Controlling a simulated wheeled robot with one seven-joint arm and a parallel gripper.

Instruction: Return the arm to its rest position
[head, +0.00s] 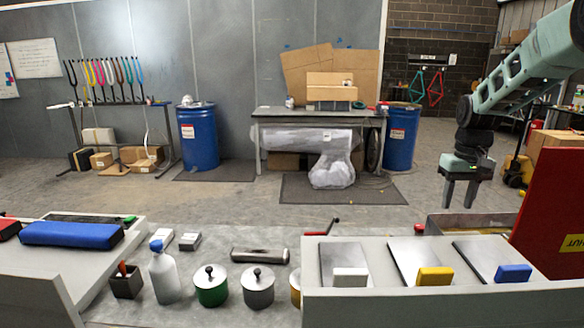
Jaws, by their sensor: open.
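My gripper (458,194) hangs from my arm at the right of the head view. Its two fingers point down and stand apart, with nothing between them. It is in the air above the far side of the right bench, clear of the things on it. My arm reaches in from the upper right edge, and its base end is out of the picture.
The right bench (440,308) bears plates with white (350,277), yellow (434,276) and blue blocks (513,272). A red panel (556,208) rises at the right. Open floor lies beyond.

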